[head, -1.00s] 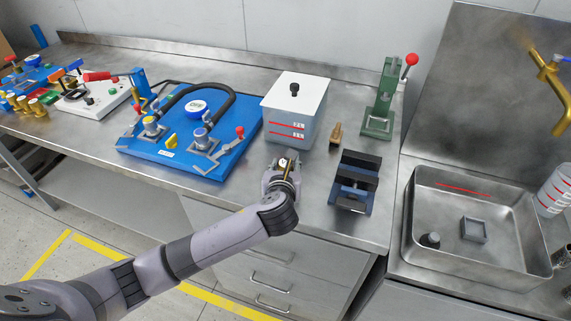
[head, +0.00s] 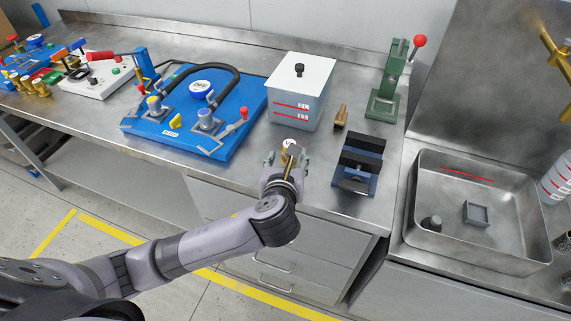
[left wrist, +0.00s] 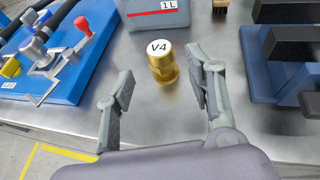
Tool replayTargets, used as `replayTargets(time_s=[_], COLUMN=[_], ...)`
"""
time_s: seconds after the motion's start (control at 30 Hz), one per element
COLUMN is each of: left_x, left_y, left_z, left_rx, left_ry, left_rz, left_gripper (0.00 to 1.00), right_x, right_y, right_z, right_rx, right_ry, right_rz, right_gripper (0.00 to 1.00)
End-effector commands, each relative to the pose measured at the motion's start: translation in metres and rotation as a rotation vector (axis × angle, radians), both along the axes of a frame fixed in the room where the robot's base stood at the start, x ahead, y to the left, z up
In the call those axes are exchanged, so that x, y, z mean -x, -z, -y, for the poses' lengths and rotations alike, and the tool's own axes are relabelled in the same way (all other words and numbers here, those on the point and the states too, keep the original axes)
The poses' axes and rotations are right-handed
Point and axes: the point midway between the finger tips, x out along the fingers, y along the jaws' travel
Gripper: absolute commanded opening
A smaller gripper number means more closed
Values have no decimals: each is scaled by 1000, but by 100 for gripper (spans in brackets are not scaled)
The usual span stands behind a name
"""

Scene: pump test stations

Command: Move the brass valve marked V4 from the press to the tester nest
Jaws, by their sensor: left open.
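The brass valve marked V4 (left wrist: 161,62) stands upright on the steel bench, its white-labelled top facing up; in the head view its top (head: 290,146) shows just in front of the white-lidded container. My left gripper (head: 286,160) is open and empty. In the left wrist view its fingers (left wrist: 160,92) are wide apart, with the valve beyond and between them, nearer the right finger and apart from both. The green press with a red knob (head: 389,85) stands at the bench's back right, no valve visible in it. A white tester-like unit (head: 103,76) stands far left; its nest is unclear.
The lidded container (head: 300,95) stands right behind the valve. A blue hose board (head: 190,125) lies left. Bare bench surrounds the valve's front. A sink (head: 480,250) is far right.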

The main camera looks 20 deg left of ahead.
Motion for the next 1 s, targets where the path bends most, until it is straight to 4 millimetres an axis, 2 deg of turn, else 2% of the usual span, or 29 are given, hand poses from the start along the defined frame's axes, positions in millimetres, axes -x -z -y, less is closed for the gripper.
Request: replayTargets(time_s=[0.1,0.3,0.87,1.0], left_x=[18,33,35,46], left_y=[-8,-14,-13,1], left_z=[5,8,8,6], left_rx=[1,0,12,191], left_ry=[2,0,-5,-81], left_rz=[-1,-1,-2,-37], left_gripper=[49,49,49,49], right_x=[0,0,0,0], right_y=[-1,-1,-1,-1], right_z=[0,0,3,4], right_rx=[0,0,3,4], right_ry=[0,-1,-1,-1], right_rz=[0,0,1,0], right_gripper=[40,40,40,40])
